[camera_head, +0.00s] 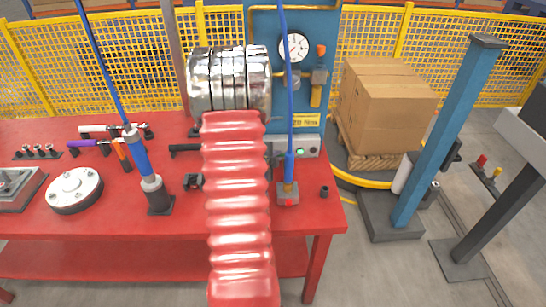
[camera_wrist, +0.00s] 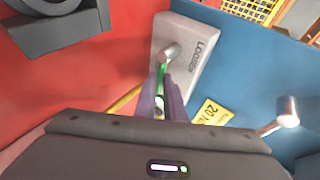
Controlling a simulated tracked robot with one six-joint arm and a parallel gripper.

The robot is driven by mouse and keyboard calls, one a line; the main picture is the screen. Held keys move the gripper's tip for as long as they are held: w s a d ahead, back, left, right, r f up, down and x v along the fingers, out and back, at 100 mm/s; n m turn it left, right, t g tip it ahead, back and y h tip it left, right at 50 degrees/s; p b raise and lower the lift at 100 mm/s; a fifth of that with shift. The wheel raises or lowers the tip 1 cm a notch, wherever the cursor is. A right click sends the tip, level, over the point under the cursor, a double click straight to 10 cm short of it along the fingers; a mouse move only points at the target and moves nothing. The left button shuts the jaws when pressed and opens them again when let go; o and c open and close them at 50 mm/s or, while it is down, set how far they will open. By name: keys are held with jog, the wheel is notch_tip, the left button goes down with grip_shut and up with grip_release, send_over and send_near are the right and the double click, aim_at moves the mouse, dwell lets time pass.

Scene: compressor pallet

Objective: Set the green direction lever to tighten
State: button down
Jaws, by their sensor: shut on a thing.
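The green direction lever (camera_wrist: 161,76) shows in the wrist view as a thin green strip, partly hidden by my fingers. It sits at a pale grey box (camera_wrist: 190,48) whose printed label seems to read LOOSEN. My gripper (camera_wrist: 162,92) is shut on the lever, with its dark purple fingers closed around it. A round metal knob (camera_wrist: 170,51) stands on the box just beyond the fingertips. In the head view the grey box (camera_head: 307,146) is partly visible at the foot of the blue panel. My gripper and the lever are hidden there behind my arm.
The blue panel (camera_head: 262,40) carries a gauge (camera_head: 294,47) and a yellow torque sign (camera_head: 306,121). A blue-handled tool (camera_head: 289,170) hangs on a hose near the box. Several tools lie on the red bench (camera_head: 110,215) at left. A carton (camera_head: 385,100) stands on the right.

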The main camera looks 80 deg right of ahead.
jog(key=shift+s+a+f, duration=0.1)
jog(key=shift+s+f, duration=0.05)
jog(key=shift+f, duration=0.05)
jog(key=c, duration=2.1)
grip_release()
jog(key=shift+o, duration=1.3)
jog(key=shift+r, duration=0.1)
jog(key=shift+r, duration=0.15)
jog(key=v, duration=1.3)
jog(key=shift+a, duration=0.25)
jog(key=shift+r, duration=0.15)
